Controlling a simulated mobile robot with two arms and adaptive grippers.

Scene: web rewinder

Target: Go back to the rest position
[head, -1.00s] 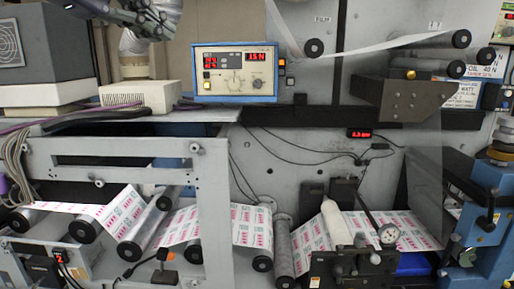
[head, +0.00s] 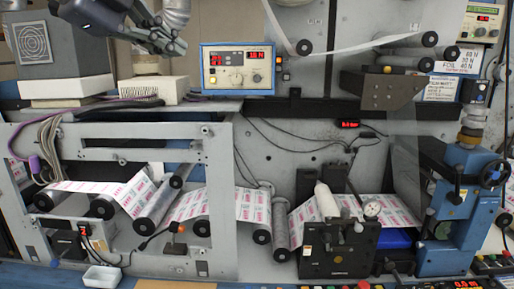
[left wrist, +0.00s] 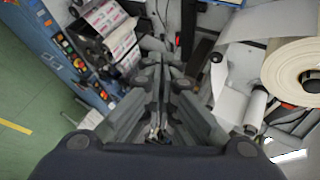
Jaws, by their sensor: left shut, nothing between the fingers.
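My left gripper (head: 178,47) hangs at the top left of the head view, dark grey, in front of the upper machine wall. In the left wrist view its fingers (left wrist: 165,72) come together with nothing between them. It is shut and apart from the machine parts. My right gripper is in neither view.
The web rewinder fills the head view, with a printed web (head: 250,207) over rollers. A blue control box (head: 238,70) sits in the middle, and a grey box (head: 68,52) is at left. A white tray (head: 102,277) lies at lower left. The wrist view shows a large paper roll (left wrist: 300,72) and green floor (left wrist: 35,125).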

